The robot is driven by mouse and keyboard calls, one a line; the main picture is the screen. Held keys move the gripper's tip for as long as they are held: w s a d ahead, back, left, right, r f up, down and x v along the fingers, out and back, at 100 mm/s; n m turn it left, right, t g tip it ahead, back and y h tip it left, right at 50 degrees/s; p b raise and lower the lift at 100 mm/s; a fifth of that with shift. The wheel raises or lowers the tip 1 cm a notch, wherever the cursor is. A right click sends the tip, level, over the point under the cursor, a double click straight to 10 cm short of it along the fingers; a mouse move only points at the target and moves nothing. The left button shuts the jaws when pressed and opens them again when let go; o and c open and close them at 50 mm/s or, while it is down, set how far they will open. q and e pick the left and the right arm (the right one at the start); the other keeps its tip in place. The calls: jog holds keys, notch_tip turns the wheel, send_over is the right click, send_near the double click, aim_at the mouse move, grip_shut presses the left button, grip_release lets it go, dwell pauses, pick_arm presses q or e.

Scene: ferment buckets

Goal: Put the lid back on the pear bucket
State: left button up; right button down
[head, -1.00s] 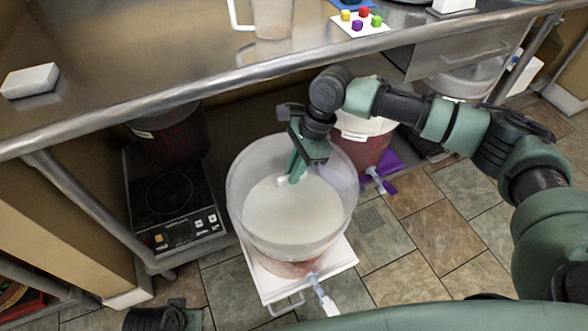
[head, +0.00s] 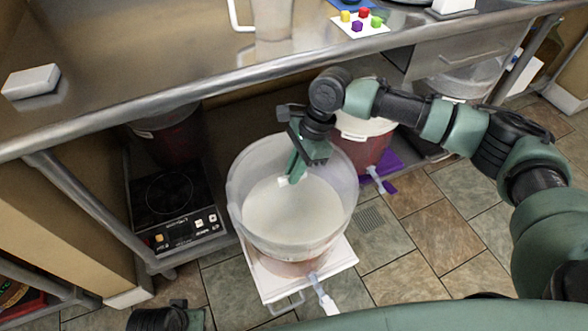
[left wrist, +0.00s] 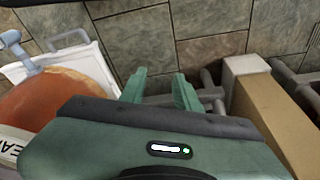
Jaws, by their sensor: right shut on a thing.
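The pear bucket (head: 285,268) stands on a white wheeled base on the floor, with a tap at its front. It also shows at the left of the left wrist view (left wrist: 50,112), with reddish contents and a partly cut-off label. The pale lid (head: 300,215) is over the bucket's top, inside a wide translucent rim. I cannot tell whether it is seated or slightly above. My right gripper (head: 290,180) is shut on the lid near its far edge. My left gripper (left wrist: 160,82) is open and empty beside the bucket, low at the bottom of the head view.
A steel table (head: 190,70) overhangs the bucket's far side. Another bucket (head: 362,145) stands on a purple base behind and right. A black hot plate or scale (head: 175,205) sits at left below the table. Tiled floor is open at right (head: 430,240).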

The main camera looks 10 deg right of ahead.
pick_arm(q)
jog(key=shift+f, duration=0.35)
jog(key=shift+w+f, duration=0.1)
jog(key=shift+f, duration=0.1)
jog(key=shift+f+p, duration=0.3)
jog(key=shift+f, duration=0.05)
jog(key=shift+s+f, duration=0.35)
jog(key=shift+f, duration=0.45)
jog(key=shift+f, duration=0.1)
jog(key=shift+f+p, duration=0.2)
jog(key=shift+p, duration=0.1)
jog(key=shift+f, duration=0.1)
